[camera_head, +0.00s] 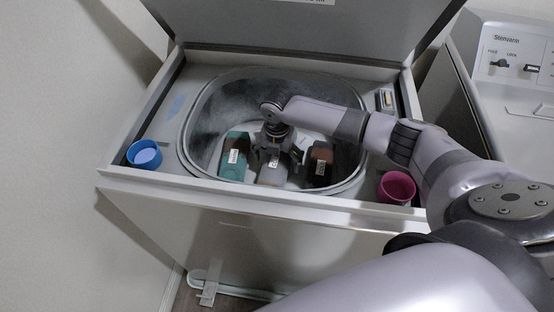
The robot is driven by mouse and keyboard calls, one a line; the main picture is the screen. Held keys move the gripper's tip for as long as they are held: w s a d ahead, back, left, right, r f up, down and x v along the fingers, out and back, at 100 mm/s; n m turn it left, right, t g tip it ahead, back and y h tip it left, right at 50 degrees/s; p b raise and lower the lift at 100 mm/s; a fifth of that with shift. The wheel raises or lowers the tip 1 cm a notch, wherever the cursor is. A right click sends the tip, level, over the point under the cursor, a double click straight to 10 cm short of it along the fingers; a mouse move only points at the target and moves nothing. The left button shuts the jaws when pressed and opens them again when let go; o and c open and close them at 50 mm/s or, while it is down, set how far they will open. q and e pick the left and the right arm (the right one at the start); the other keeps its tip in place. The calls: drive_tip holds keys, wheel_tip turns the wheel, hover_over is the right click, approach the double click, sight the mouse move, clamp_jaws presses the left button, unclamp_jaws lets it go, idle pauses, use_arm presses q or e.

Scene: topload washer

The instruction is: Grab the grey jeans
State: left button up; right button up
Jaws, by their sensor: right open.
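The grey jeans (272,173) appear as a folded grey bundle with a white label, low in the washer drum (206,120). A teal folded bundle (235,160) with a label lies to their left, and a dark brown one (321,163) to their right. My right gripper (278,156) reaches down into the drum, open, directly above or at the grey jeans. Its fingers cover the jeans' upper part, and I cannot tell whether they touch the cloth. My left gripper is not in view.
The washer lid (290,28) stands open behind the drum. A blue cup (145,155) is at the washer top's left front corner, a magenta cup (397,188) at the right front. The drum rim surrounds my gripper. Another machine (512,70) stands at right.

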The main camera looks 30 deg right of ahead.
drive_tip(key=shift+f, duration=0.25)
drive_tip(key=shift+c, duration=0.5)
drive_tip(key=shift+r, duration=0.1)
drive_tip(key=c, duration=1.7)
